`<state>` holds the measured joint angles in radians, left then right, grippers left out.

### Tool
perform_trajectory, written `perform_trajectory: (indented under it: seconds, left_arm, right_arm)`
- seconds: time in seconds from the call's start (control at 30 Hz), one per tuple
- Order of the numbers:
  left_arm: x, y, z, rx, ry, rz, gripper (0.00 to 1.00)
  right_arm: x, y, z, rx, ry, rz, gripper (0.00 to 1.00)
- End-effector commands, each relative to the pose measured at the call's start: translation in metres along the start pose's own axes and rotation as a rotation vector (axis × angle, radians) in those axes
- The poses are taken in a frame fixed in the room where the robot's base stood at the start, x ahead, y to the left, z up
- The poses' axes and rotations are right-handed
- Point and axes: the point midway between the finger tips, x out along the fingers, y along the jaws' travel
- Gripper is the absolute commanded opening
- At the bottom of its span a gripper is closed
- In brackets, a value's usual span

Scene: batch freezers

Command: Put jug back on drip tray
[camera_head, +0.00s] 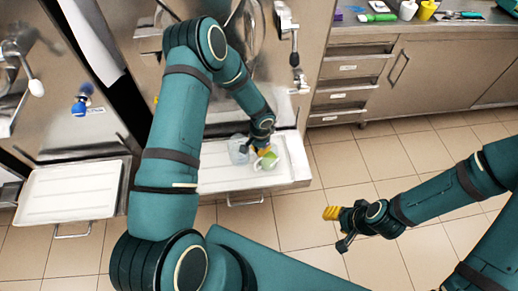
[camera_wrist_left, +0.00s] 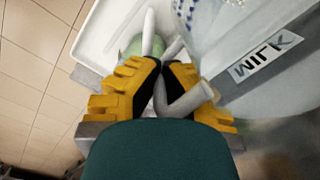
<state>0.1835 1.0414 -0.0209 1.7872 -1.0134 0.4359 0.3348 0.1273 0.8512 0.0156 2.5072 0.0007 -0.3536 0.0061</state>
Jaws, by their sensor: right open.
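A translucent jug (camera_head: 239,150) stands on the drip tray (camera_head: 215,181) below the middle machine. In the left wrist view a large clear vessel with a MILK label (camera_wrist_left: 266,60) fills the right side. A light green and white vessel (camera_head: 268,161) is beside the jug, over the tray's right part; its green part shows in the left wrist view (camera_wrist_left: 131,47). My left gripper (camera_head: 266,150) is at this vessel, its yellow fingers closed around a white handle-like bar (camera_wrist_left: 187,101). The fingers partly hide where the bar attaches. My right gripper (camera_head: 333,213) is open and empty, above the floor.
A second white tray (camera_head: 68,192) sits at the left machine. Tiled floor (camera_head: 305,217) lies open in front of the tray.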

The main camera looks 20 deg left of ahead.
Motion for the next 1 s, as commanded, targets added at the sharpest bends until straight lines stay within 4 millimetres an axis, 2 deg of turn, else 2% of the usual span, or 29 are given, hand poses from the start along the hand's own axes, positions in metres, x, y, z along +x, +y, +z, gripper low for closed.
perform_trajectory:
  seconds: [0.5,0.57,0.6,1.0]
  left_arm:
    - [0.0078,0.0000,-0.0006,0.000,0.001,-0.001,0.00]
    - [0.0068,0.0000,-0.0005,0.000,0.001,-0.001,0.20]
    - [0.0065,0.0000,-0.0005,0.000,0.001,-0.001,0.34]
    - [0.0030,-0.0002,-0.0003,0.000,0.001,-0.001,0.34]
  right_arm:
    - [0.0093,0.0035,0.0038,-0.002,-0.008,-0.001,0.47]
    - [0.0082,0.0031,0.0038,-0.002,-0.008,-0.001,0.47]
    - [0.0080,0.0030,0.0038,-0.002,-0.008,-0.001,0.47]
    - [0.0043,0.0016,0.0026,-0.002,-0.006,-0.001,0.47]
